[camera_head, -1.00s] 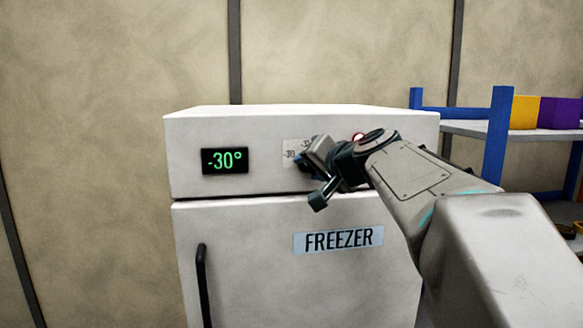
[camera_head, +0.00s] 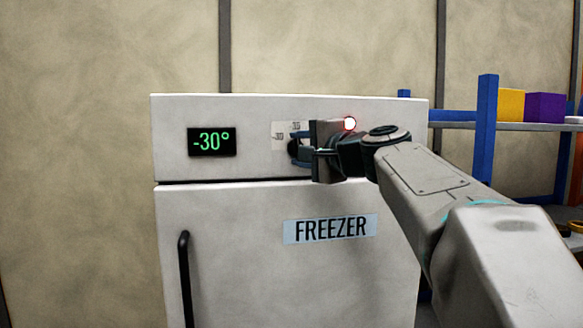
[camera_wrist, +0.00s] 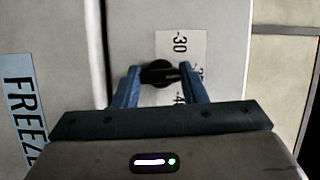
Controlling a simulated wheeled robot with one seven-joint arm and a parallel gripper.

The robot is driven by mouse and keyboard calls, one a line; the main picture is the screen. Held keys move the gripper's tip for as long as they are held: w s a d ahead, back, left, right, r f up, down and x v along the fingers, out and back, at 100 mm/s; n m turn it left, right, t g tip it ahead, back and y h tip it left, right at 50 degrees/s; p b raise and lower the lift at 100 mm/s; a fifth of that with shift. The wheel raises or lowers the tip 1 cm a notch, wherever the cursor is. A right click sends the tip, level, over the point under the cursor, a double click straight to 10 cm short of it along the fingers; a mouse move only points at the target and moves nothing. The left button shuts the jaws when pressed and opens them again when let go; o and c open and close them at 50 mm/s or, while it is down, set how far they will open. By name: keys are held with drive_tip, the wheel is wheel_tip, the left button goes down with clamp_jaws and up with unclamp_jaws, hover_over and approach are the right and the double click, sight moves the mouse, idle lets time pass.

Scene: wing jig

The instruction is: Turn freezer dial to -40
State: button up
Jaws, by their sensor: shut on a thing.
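The white freezer (camera_head: 250,108) stands ahead with its door shut. Its display (camera_head: 211,141) reads -30°. The black dial (camera_head: 294,150) sits on a pale scale plate (camera_head: 281,131) on the upper panel, and my gripper partly hides it. My gripper (camera_head: 303,152) is at the dial, shut on it. In the wrist view, the blue fingers of my gripper (camera_wrist: 160,80) stand on either side of the dial (camera_wrist: 158,72).
The freezer door has a black handle (camera_head: 185,280) at the left and a FREEZER label (camera_head: 330,228). A blue-framed shelf (camera_head: 486,135) with a yellow box (camera_head: 510,104) and a purple box (camera_head: 546,107) stands at the right. The wall is behind.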

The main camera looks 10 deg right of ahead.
drive_tip(key=shift+a+f+m+t+h+b, duration=0.15)
drive_tip(key=shift+m+t+b, duration=0.5)
drive_tip(key=shift+m+b, duration=0.95)
drive_tip(key=shift+d+f+m+t+h+b, duration=0.1)
drive_tip(key=shift+m+t+b, duration=0.5)
drive_tip(key=shift+m+b, duration=1)
drive_tip(key=shift+a+f+m+t+h+b, duration=0.15)
drive_tip(key=shift+m+t+b, duration=0.5)
drive_tip(key=shift+m+b, duration=0.95)
drive_tip(key=shift+d+r+m+p, duration=0.15)
drive_tip(key=shift+m+p, duration=0.2)
drive_tip(key=shift+m, duration=0.25)
drive_tip(key=o, duration=1)
